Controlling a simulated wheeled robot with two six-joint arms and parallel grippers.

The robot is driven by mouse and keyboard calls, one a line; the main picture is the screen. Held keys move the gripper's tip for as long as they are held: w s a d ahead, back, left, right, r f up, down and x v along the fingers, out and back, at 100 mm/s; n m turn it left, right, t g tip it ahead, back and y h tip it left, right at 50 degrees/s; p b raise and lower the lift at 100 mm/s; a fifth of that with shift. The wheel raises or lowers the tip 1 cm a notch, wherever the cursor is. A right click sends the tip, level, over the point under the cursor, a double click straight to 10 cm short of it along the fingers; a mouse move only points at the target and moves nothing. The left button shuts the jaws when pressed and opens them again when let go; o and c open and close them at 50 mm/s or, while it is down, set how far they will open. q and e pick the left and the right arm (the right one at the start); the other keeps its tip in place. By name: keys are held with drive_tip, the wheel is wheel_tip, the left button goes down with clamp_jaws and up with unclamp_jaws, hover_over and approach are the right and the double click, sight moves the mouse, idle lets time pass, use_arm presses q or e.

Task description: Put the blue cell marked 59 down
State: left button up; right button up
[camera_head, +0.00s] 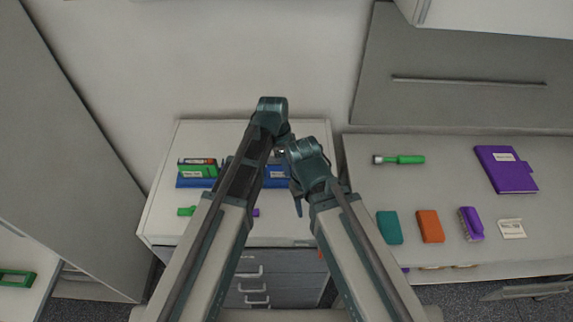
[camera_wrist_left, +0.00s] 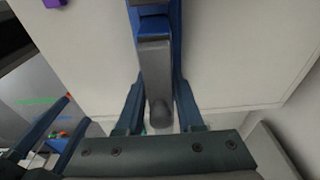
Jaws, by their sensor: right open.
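I cannot make out a blue cell or the number 59 in either view. My left gripper (camera_wrist_left: 158,95) has its two fingers on either side of a grey bar (camera_wrist_left: 154,65) with a rounded grey end. Blue material (camera_wrist_left: 176,20) shows at the far end of that bar. I cannot tell whether the fingers grip it. In the head view my left arm hides most of this spot. My right gripper (camera_head: 300,200) is open, with a finger pointing down near the cabinet's front right. Blue holders with labels, one on the left (camera_head: 195,183) and one on the right (camera_head: 277,183), sit on the white cabinet top (camera_head: 162,205).
Green cells lie in the left holder (camera_head: 198,165) and in front of it (camera_head: 187,211). The right-hand table holds a green and grey item (camera_head: 405,160), a purple folder (camera_head: 505,168), teal (camera_head: 389,228) and orange (camera_head: 430,226) blocks, a purple item (camera_head: 470,223) and a label card (camera_head: 511,229).

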use_arm(q)
drive_tip(key=o, duration=0.4)
drive_tip(key=shift+r, duration=0.1)
use_arm(e)
drive_tip(key=shift+r, duration=0.1)
use_arm(q)
drive_tip(key=r+p, duration=0.4)
drive_tip(key=a+r+p, duration=0.1)
drive_tip(key=r+p, duration=0.7)
drive_tip(key=shift+a, duration=0.4)
drive_tip(key=s+a+n+y, duration=0.3)
drive_tip(key=s+a+n, duration=0.1)
drive_tip(key=s+n, duration=1)
drive_tip(key=shift+s, duration=0.55)
use_arm(e)
wheel_tip(320, 180, up, 12)
use_arm(q)
drive_tip(key=shift+a, duration=0.1)
